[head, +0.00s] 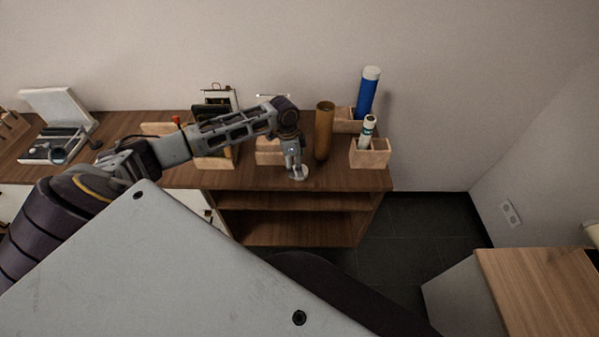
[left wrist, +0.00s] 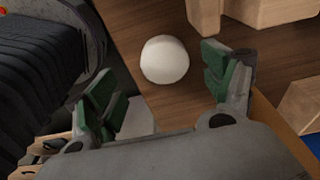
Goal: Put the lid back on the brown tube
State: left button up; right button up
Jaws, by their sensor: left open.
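The brown tube (head: 324,132) stands upright on the wooden table, with no lid visible on its top. A white round lid (head: 299,174) lies on the table near its front edge, to the left of the tube and nearer to me. My left gripper (head: 295,163) is over the lid, pointing down. In the left wrist view the lid (left wrist: 164,59) shows whole, beyond and between the spread green-padded fingers of the gripper (left wrist: 157,82). The fingers are open and hold nothing. My right gripper is not in view.
A blue tube with a white cap (head: 367,94) leans in a wooden box behind the brown tube. A smaller white tube (head: 368,130) stands in a wooden box (head: 370,153) at the table's right end. Another wooden box (head: 269,152) is behind the gripper.

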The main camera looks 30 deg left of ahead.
pick_arm(q)
jog(key=shift+w+d+f, duration=0.15)
jog(key=shift+w+f, duration=0.15)
jog(key=shift+f, duration=0.45)
jog(key=shift+w+d+f, duration=0.1)
jog(key=shift+w+f, duration=0.1)
jog(key=shift+f, duration=1.25)
jog(key=shift+c, duration=0.3)
jog(key=c, duration=0.7)
